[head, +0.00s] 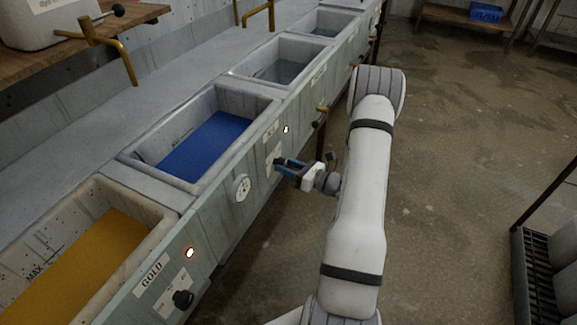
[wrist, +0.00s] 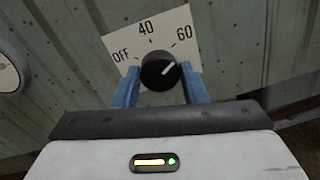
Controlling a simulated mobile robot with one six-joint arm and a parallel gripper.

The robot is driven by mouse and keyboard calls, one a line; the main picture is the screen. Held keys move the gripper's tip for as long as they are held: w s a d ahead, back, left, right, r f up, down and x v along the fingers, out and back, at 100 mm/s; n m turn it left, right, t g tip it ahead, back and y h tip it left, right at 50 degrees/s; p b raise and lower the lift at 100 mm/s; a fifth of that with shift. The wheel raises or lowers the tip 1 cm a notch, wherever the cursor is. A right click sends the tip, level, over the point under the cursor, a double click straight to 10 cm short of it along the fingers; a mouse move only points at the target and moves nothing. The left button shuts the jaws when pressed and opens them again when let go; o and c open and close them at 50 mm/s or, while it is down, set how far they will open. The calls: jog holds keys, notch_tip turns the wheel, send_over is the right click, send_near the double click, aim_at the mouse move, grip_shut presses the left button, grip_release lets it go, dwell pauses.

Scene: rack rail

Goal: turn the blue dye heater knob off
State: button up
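The blue dye heater knob (wrist: 159,72) is a round black dial on a white plate (wrist: 116,43) marked OFF, 40 and 60. Its white pointer line slants to the upper right, toward 60. My gripper (wrist: 162,84) has its two blue fingers on either side of the knob, with a small gap showing at each side, so it looks open. In the head view my gripper (head: 280,162) is at the front panel below the basin of blue dye (head: 207,147). There my gripper mostly hides the knob.
A round white gauge (head: 241,187) sits left of my gripper, and a lit lamp (head: 286,129) above it. The gold basin's panel has its own black knob (head: 183,299) and lit lamp (head: 190,253). A brass tap (head: 322,108) sticks out further along.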

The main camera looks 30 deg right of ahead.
jog(key=c, duration=0.4)
jog(key=shift+d, duration=0.15)
jog(key=shift+c, duration=0.5)
